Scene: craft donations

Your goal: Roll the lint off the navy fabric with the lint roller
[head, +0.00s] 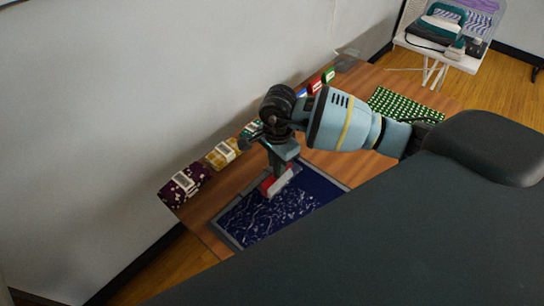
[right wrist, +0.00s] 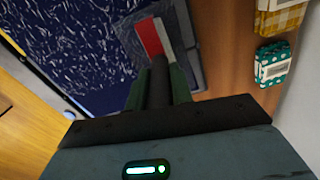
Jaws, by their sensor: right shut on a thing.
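The navy fabric (head: 262,216) lies flat on the wooden table inside a grey border (head: 236,243). White lint streaks and specks cover much of it, and it also shows in the right wrist view (right wrist: 85,45). My right gripper (head: 284,161) is shut on the lint roller, whose red and white head (head: 270,186) is low over the fabric's far part. The roller head also shows in the right wrist view (right wrist: 152,38), beyond the fingers (right wrist: 160,85). I cannot tell whether it touches the cloth. My left gripper is not in view.
Folded fabric bundles, including maroon (head: 180,186), yellow (head: 223,152) and teal (right wrist: 272,64), line the table's wall side. A green dotted cloth (head: 405,105) lies at the table's far right. A white stand (head: 425,50) with an iron is beyond.

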